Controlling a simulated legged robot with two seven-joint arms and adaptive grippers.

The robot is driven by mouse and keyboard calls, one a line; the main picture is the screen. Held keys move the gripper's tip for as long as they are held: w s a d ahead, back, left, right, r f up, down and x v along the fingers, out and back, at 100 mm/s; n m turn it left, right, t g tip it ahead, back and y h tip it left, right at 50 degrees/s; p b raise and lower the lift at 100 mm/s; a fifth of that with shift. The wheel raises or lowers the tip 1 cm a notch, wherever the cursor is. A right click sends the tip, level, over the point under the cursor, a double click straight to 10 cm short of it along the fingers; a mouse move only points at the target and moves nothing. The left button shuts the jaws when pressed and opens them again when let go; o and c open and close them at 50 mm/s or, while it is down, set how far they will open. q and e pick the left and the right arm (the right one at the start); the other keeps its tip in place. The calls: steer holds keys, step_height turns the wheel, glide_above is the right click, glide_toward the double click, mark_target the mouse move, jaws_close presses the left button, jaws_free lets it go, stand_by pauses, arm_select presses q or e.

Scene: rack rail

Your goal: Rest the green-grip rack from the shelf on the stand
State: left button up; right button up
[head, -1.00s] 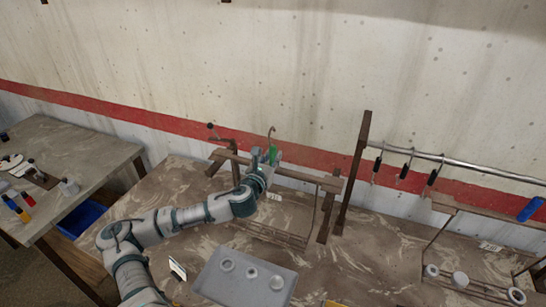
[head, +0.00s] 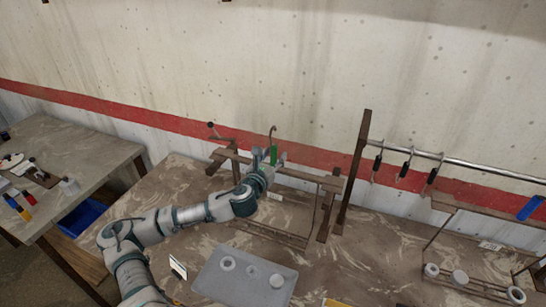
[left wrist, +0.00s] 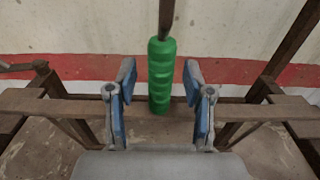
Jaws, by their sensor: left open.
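The green grip (head: 274,154) of the rack stands upright at the wooden frame (head: 300,176) on the middle table, with a dark hooked rod above it. In the left wrist view the grip (left wrist: 161,75) is between my open fingers, with a gap on each side. My left gripper (head: 270,162) is open there, at the frame's top bar. A low rack-like frame (head: 270,236) shows below; I cannot tell whether it joins the grip. My right gripper is not in view.
A grey tray (head: 215,284) with several round pieces lies in front. A post (head: 352,170) and a rail (head: 470,171) with hanging black-handled tools stand right. A blue grip (head: 529,208) and a rack with white rings (head: 470,286) are far right. A side table (head: 90,150) is left.

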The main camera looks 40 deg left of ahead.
arm_select(q)
steer(key=shift+s, duration=0.1)
steer(key=v, duration=0.7)
steer(key=shift+s+f, duration=0.1)
steer(key=shift+s, duration=0.05)
